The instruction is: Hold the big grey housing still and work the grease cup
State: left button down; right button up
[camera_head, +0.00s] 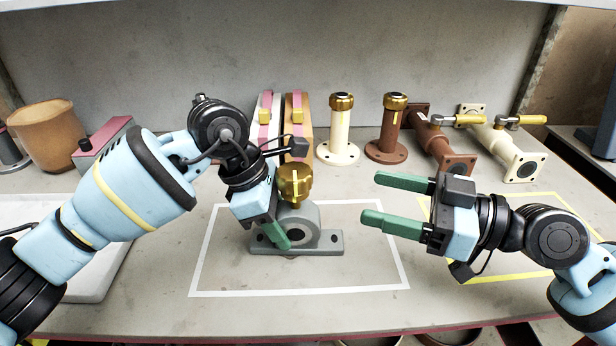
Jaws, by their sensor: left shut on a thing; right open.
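The big grey housing (303,221) stands upright on its flat foot inside a white outlined rectangle at the middle of the table. The brass grease cup (295,183) sits on top of the housing. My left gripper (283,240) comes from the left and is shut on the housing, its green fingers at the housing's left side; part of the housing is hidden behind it. My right gripper (368,199) is open and empty, to the right of the housing and cup. Its two green fingers point left, apart from both.
Behind stand a cream flanged post (339,135) and a brown one (389,135), both brass-capped, and valved pipes, brown (437,143) and cream (494,141). An orange pot (46,137) and pink-topped box (103,140) are at left. A yellow outline (510,275) lies right.

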aim_at(311, 182)
jog(key=shift+s, duration=0.15)
jog(key=x, duration=1.2)
jog(key=shift+r, duration=0.2)
jog(key=shift+c, duration=0.3)
jog(key=c, duration=0.9)
